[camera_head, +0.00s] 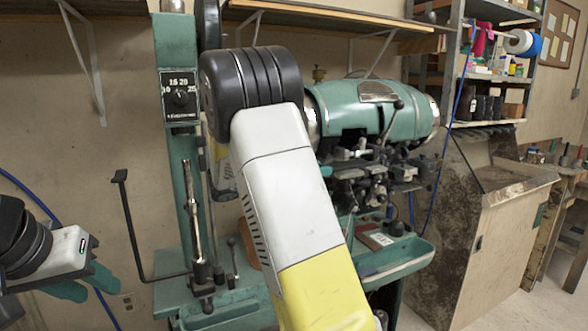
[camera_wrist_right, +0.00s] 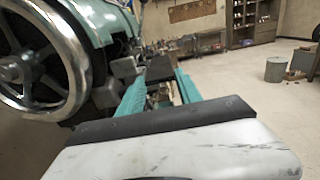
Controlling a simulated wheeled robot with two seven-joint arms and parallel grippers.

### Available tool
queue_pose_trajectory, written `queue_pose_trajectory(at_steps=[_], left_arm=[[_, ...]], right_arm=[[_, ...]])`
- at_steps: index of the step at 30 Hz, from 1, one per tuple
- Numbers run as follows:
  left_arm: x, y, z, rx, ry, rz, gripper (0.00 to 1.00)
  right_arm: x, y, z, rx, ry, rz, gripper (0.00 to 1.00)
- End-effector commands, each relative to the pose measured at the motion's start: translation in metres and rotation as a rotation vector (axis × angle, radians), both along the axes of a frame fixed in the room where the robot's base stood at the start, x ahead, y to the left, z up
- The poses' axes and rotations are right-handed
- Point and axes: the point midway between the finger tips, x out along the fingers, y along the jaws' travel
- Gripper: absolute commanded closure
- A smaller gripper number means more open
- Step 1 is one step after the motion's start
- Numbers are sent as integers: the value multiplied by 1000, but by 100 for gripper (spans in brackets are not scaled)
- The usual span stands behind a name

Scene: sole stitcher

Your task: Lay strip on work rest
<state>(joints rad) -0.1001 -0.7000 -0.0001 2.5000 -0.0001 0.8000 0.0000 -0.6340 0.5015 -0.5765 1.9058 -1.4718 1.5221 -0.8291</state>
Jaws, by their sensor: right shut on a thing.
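The sole stitcher (camera_head: 365,105) is a green machine in the middle of the head view; its dark stitching parts (camera_head: 375,170) face forward. I cannot pick out the work rest surely. In the right wrist view, my right gripper (camera_wrist_right: 159,80) has its teal fingers on either side of a dark brown flat piece (camera_wrist_right: 160,67), which looks like the strip. Its far end blurs into the machine parts behind. My right forearm hides this gripper in the head view. My left gripper (camera_head: 86,286) is at the lower left, open and empty, away from the machine.
A large handwheel (camera_wrist_right: 40,62) is close on the left in the right wrist view. A green tray (camera_head: 395,262) projects below the stitching parts. A bent black rod (camera_head: 135,225) stands at the left. A brown cabinet (camera_head: 470,230) stands right of the machine; open floor lies beyond.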

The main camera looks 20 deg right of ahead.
Motion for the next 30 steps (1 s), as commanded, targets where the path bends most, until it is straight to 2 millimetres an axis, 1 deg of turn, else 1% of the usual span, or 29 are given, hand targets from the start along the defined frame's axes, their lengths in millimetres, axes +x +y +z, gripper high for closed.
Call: queue_pose_trajectory(at_steps=[11, 21, 30], left_arm=[[0, 0, 0, 0, 0, 0, 64], [0, 0, 0, 0, 0, 0, 64], [0, 0, 0, 0, 0, 0, 64]], right_arm=[[18, -14, -10, -1, -1, -2, 98], [21, -33, -21, 0, 0, -2, 98], [23, -43, -26, 0, 0, -1, 98]])
